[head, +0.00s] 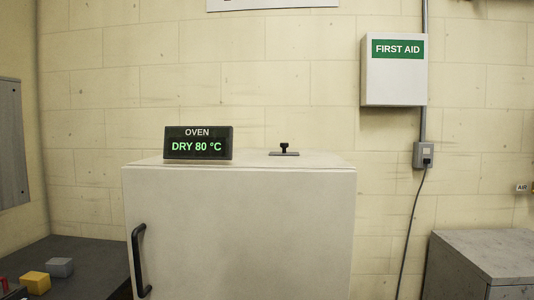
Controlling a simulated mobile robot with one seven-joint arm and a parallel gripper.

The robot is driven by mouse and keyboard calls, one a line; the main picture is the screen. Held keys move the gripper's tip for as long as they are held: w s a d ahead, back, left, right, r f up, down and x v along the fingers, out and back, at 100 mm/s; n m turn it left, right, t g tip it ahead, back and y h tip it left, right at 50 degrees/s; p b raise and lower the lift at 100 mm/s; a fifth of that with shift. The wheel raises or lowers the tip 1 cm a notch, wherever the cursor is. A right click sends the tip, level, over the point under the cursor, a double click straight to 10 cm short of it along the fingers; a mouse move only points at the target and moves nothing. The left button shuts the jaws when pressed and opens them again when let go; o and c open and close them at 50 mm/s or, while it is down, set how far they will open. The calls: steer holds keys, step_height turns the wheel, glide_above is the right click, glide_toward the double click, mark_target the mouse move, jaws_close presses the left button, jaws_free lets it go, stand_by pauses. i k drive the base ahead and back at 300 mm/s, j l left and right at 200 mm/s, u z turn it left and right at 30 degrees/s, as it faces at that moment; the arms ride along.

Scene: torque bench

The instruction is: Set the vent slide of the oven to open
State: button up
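The oven (255,220) is a pale grey-white cabinet in the middle of the head view. A black door handle (139,262) is at its left front. A dark display (198,143) on its top reads "OVEN" and "DRY 80 °C". A small black knob (284,147) stands on a dark flat plate (284,154) on the oven's top, right of the display; it looks like the vent slide. I cannot read any open or closed marking there, so its setting cannot be told. My gripper is not in view.
A dark bench (80,270) at the left bears a yellow block (36,282) and a grey block (60,267). A first aid box (394,70) hangs on the wall. A grey cabinet (485,255) stands at the right. The oven's top around the knob is clear.

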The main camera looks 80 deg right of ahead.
mark_target(284, 146)
steer(key=k+z, duration=0.1)
steer(key=z, duration=0.25)
steer(key=k+z, duration=0.1)
steer(key=z, duration=0.3)
steer(key=l, duration=0.1)
